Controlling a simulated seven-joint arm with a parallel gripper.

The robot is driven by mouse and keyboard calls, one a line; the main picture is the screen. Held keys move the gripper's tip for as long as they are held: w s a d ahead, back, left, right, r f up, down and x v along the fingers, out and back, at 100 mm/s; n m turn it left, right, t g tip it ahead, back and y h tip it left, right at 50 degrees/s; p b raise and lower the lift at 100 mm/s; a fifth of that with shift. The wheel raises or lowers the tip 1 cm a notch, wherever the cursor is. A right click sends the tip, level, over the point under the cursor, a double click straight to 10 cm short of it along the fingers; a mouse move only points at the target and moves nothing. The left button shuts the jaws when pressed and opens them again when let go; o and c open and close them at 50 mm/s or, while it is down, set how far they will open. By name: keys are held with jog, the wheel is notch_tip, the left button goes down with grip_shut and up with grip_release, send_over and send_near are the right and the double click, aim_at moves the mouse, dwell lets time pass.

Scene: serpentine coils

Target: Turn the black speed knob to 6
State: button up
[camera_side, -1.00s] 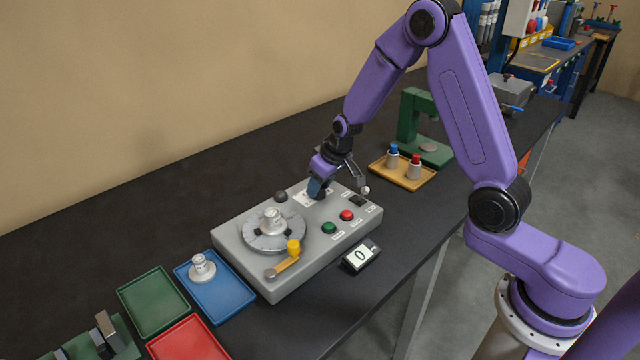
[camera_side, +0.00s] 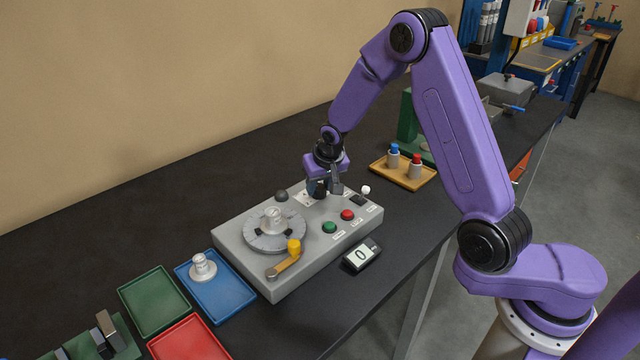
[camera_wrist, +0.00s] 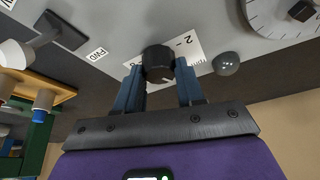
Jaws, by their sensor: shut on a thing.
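The black speed knob (camera_wrist: 157,62) sits on the grey panel of the machine in front of a white printed scale (camera_wrist: 188,48). A "2" is legible on the scale; the knob's pointer and the other figures cannot be made out. My gripper (camera_wrist: 160,72) is shut on the knob, one blue finger on each side of it. In the side view my gripper (camera_side: 322,190) is down at the back of the grey machine (camera_side: 335,243) and hides most of the knob. The small display (camera_side: 361,254) in front reads 0.
A white-tipped lever (camera_side: 365,190) stands just right of my gripper. Green (camera_side: 329,227) and red (camera_side: 347,215) buttons lie in front. A round plate (camera_side: 262,240) with a yellow-handled crank (camera_side: 287,262) is at left. A wooden tray (camera_side: 389,174) with two bottles stands behind at right.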

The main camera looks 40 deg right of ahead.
jog(key=m, duration=0.2)
jog(key=m+g+h, duration=0.1)
jog(key=m, duration=0.2)
jog(key=shift+a+h, duration=0.15)
jog(key=shift+h, duration=0.15)
jog(key=m+g, duration=0.1)
jog(key=m, duration=0.2)
jog(key=m+g+h, duration=0.1)
jog(key=m, duration=0.1)
jog(key=shift+w+f+m, duration=0.1)
jog(key=shift+m, duration=0.3)
jog(key=shift+a, duration=0.1)
jog(key=o, duration=1)
jog(key=shift+w, duration=0.1)
